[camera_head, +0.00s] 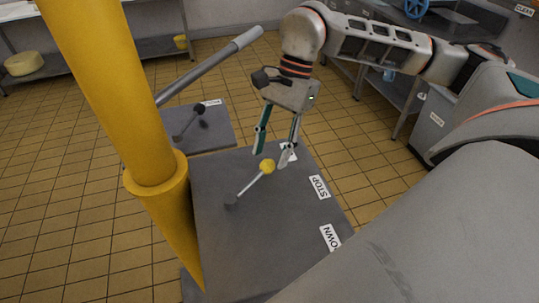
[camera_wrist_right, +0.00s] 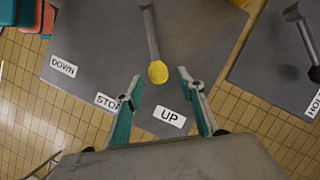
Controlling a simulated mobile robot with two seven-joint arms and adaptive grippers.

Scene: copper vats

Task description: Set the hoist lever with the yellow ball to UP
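The hoist lever's yellow ball (camera_head: 268,165) tops a thin grey rod that leans over a dark grey plate (camera_head: 275,225). In the right wrist view the ball (camera_wrist_right: 158,72) points towards the UP label (camera_wrist_right: 169,116). The STOP label (camera_wrist_right: 108,102) and the DOWN label (camera_wrist_right: 63,66) lie to its left. My right gripper (camera_head: 272,157) is open above the plate, and its fingertips (camera_wrist_right: 157,86) are on either side of the ball or just short of it. I cannot tell whether they touch it. The UP label is partly hidden in the head view. My left gripper is not in view.
A thick yellow post (camera_head: 120,100) stands left of the plate. A grey bar (camera_head: 215,65) sticks out behind it. A second plate (camera_head: 220,137) holds a lever with a black ball (camera_head: 199,109). Steel tables stand at the back; tiled floor between is open.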

